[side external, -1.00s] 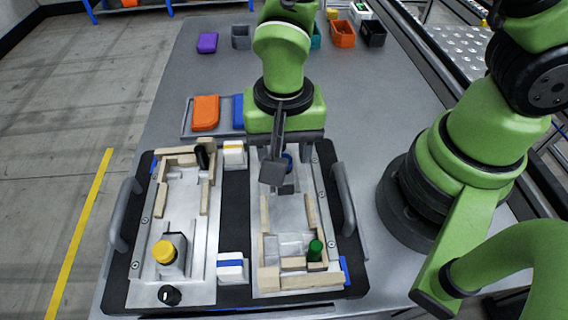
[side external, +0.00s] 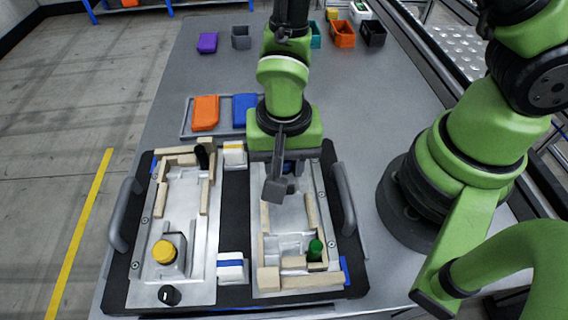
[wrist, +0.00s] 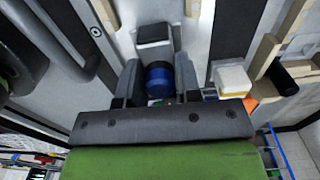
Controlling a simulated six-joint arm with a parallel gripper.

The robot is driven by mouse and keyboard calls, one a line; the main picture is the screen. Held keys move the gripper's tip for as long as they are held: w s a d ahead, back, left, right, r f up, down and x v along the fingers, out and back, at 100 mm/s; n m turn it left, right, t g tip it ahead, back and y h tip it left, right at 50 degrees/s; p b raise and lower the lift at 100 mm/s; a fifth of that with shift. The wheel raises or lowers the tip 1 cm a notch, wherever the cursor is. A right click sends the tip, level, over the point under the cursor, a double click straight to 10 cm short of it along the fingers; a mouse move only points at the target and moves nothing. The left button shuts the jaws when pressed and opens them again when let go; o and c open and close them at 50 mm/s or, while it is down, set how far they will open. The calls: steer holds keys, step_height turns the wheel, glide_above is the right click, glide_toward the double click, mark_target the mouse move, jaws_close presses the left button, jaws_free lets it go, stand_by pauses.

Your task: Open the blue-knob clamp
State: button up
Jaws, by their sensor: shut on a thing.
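The blue knob (wrist: 159,80) of the clamp sits between my two fingers in the wrist view, with a dark grey block (wrist: 153,34) just beyond it. In the side view the blue knob (side external: 290,168) is mostly hidden behind my gripper. My gripper (side external: 281,180) is low over the far part of the right-hand fixture plate (side external: 283,213). In the wrist view my gripper (wrist: 160,86) is shut on the blue knob, one finger on each side. The clamp's lower parts are hidden.
A green-knob clamp (side external: 315,250) stands at the near end of the right plate. The left plate has a yellow knob (side external: 164,252) and black knobs (side external: 202,157). Pale wooden blocks line both plates. A grey handle (side external: 343,199) rises at the right edge.

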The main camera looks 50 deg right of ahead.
steer(key=shift+w, duration=0.1)
steer(key=shift+w+d, duration=0.95)
steer(key=shift+d, duration=0.05)
steer(key=o, duration=0.7)
steer(key=shift+r, duration=4)
